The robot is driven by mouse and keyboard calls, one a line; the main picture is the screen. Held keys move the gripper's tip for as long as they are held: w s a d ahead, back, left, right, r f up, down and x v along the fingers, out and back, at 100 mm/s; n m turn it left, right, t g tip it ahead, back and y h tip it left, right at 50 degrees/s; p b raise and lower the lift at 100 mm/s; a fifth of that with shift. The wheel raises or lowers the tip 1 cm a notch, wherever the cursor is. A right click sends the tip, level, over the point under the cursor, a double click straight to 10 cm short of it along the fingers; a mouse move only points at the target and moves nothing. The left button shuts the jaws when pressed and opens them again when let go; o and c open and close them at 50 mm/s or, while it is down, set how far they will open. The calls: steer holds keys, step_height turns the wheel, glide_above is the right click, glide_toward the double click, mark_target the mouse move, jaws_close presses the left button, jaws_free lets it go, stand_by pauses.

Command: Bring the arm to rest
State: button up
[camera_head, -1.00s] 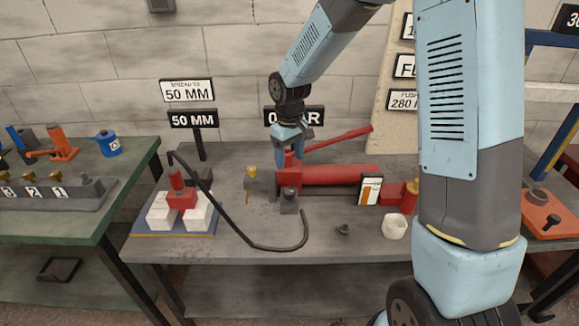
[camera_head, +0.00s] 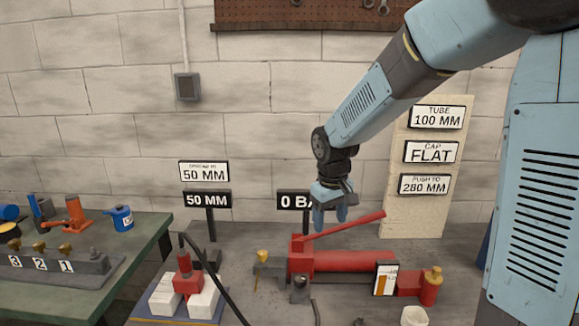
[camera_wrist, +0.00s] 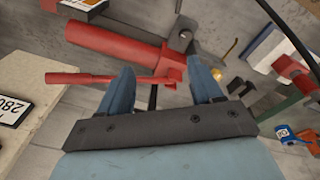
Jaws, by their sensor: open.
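My gripper (camera_head: 331,206) hangs above the workbench, in front of the 0 BAR sign. Its fingers point down over the red hand pump (camera_head: 340,261) and near the pump's red lever (camera_head: 345,225). In the wrist view the two blue fingers (camera_wrist: 160,88) stand apart with the lever end and a red block seen between and beyond them. Nothing is held between them. I cannot tell from these views how close the fingers are to the lever.
A red spreader (camera_head: 187,278) with white blocks sits left, its black hose running across the bench. A board (camera_head: 425,215) with TUBE, CAP and PUSH TO signs stands right. A green bench (camera_head: 130,245) holds numbered fittings.

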steer(key=s+d+r+m+t, duration=0.2)
steer(key=s+d+r, duration=0.4)
steer(key=s, duration=0.4)
steer(key=s+d+r+m+t, duration=0.2)
steer(key=s+d+r, duration=0.5)
steer(key=s, duration=0.4)
steer(key=shift+s+m, duration=0.3)
steer(key=shift+m, duration=0.6)
stand_by(0.8)
